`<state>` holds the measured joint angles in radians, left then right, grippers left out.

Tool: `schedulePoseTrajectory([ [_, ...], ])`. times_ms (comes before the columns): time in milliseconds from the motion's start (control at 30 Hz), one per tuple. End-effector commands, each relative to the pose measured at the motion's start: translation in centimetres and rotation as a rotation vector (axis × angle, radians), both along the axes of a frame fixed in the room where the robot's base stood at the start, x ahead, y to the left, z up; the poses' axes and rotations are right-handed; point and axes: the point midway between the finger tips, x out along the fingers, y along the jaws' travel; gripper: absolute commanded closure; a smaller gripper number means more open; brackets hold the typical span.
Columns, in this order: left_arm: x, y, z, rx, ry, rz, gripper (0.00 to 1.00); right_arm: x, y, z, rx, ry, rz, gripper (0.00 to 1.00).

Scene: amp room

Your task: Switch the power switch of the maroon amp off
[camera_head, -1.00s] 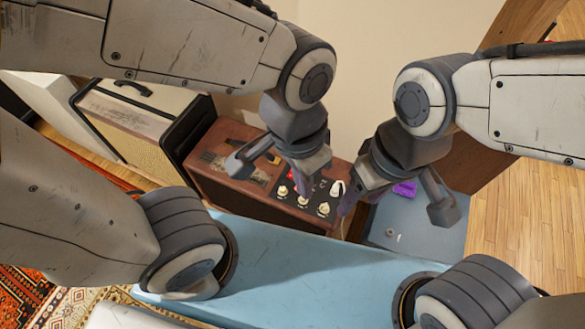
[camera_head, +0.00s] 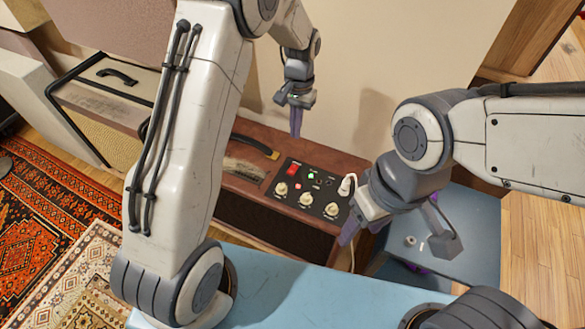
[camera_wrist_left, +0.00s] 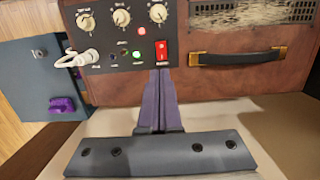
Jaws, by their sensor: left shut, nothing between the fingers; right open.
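The maroon amp (camera_head: 330,246) stands behind the blue surface, its black control panel facing up. Its red power switch (camera_head: 293,168) is at the panel's far left in the head view. In the left wrist view the red switch (camera_wrist_left: 161,50) is just beyond my fingertips, with a small green light beside it. I cannot tell its tilt. My left gripper (camera_head: 296,130) is shut and empty, above the amp's back edge; its fingers (camera_wrist_left: 158,72) look apart from the switch. My right gripper (camera_head: 395,240) is open and empty at the amp's right end.
A white plug (camera_head: 346,185) with a cable sits at the panel's right, close to my right gripper. Several cream knobs (camera_head: 305,199) line the panel. A cream amp (camera_head: 105,100) stands left, a blue-grey box (camera_head: 470,240) right. The wall rises close behind.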

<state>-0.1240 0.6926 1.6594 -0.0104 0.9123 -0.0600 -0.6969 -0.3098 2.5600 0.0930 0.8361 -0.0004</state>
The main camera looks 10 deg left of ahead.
Motion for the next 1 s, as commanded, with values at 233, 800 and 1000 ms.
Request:
schedulePoseTrajectory([
  [233, -0.1, -0.1, 0.1, 0.000, 0.000, -0.001, 1.00, 0.0, 0.0, 0.1, 0.000, 0.000, 0.000, 0.41],
  [800, -1.3, 0.2, -9.7, 0.001, 0.004, -0.002, 1.00, 0.0, 0.0, -2.1, 0.000, 0.000, 0.000, 0.41],
  [1000, -1.6, 0.2, -12.6, 0.000, 0.001, -0.002, 1.00, 0.0, 0.0, -2.7, 0.000, 0.000, 0.000, 0.41],
])
